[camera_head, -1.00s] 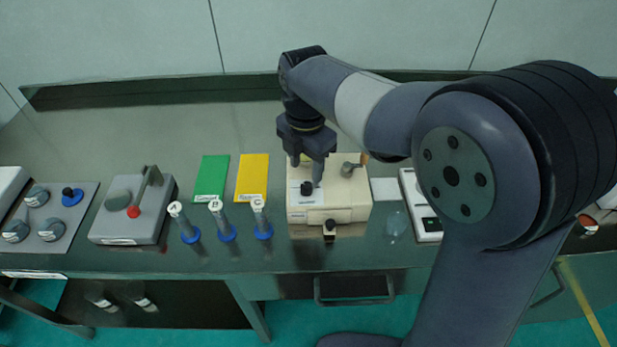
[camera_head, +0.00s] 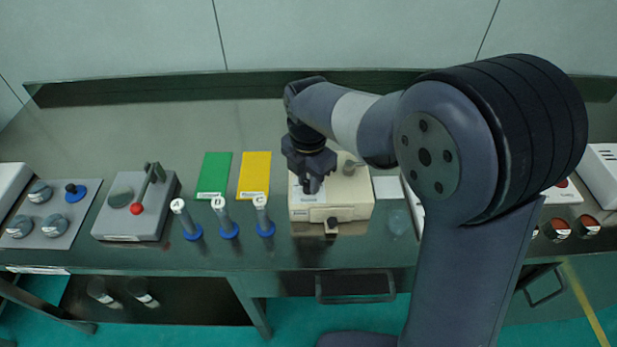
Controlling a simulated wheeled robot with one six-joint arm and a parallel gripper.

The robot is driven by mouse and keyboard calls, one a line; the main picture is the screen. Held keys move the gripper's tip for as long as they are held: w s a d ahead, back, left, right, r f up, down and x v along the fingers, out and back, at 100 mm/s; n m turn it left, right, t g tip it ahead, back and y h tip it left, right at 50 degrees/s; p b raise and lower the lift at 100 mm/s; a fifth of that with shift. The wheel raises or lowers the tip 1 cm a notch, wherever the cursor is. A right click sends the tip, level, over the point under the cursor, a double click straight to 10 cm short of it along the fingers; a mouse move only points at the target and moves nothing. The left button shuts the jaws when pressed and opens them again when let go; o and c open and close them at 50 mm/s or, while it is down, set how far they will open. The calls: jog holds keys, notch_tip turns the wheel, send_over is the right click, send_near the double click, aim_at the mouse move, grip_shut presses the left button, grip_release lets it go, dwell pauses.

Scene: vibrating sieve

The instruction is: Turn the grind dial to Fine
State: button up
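The cream grinder box (camera_head: 352,197) stands on the bench in the middle of the view. The small black dial seen earlier on the left of its top is now hidden behind my gripper (camera_head: 311,188). My gripper points down over that left part of the box, with its fingers at or just above the dial's place. I cannot tell whether the fingers touch the dial or how far apart they are. The dial's markings are too small to read.
A small metal part (camera_head: 350,168) stands on the box's top right. Three tubes on blue bases, one of them (camera_head: 264,216) nearest, stand to the left. Green (camera_head: 213,175) and yellow (camera_head: 254,174) cards lie behind them. A red-handled lever unit (camera_head: 127,222) stands further left.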

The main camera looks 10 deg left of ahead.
jog(key=c, duration=0.4)
jog(key=shift+c, duration=0.2)
jog(key=shift+m, duration=0.3)
jog(key=m+p, duration=0.1)
jog(key=m, duration=0.9)
jog(key=shift+m, duration=0.4)
jog(key=m, duration=0.6)
jog(key=shift+p, duration=0.3)
jog(key=m, duration=0.6)
jog(key=shift+m, duration=0.4)
